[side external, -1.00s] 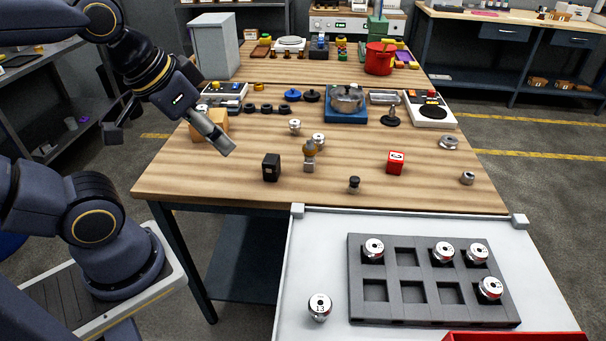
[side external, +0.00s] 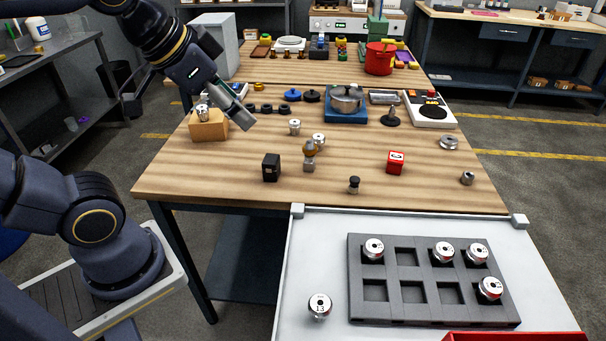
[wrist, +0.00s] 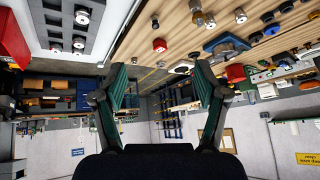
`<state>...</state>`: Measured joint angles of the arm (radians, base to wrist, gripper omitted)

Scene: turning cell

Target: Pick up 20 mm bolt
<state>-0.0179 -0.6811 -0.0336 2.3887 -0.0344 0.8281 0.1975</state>
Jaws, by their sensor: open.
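I cannot tell which part is the 20 mm bolt, as most markings are too small to read. Candidates are small silver parts on the wooden table: one silver cylinder (side external: 294,127), another just right of it (side external: 318,139), and one on a wooden block (side external: 203,114). Several silver pieces with numbered tops, such as this one (side external: 373,248), sit in the grey pocketed tray (side external: 405,320). A piece marked 13 (side external: 320,306) stands left of that tray. My gripper (side external: 248,122) is open and empty above the table's left part; both fingers show in the wrist view (wrist: 160,85).
A black block (side external: 271,168), a brown-topped part (side external: 309,150), a red cube (side external: 396,162) and a black knob (side external: 354,184) stand on the near half. A blue fixture (side external: 346,113) and red pot (side external: 380,58) are farther back. Bare wood lies at the table's near left.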

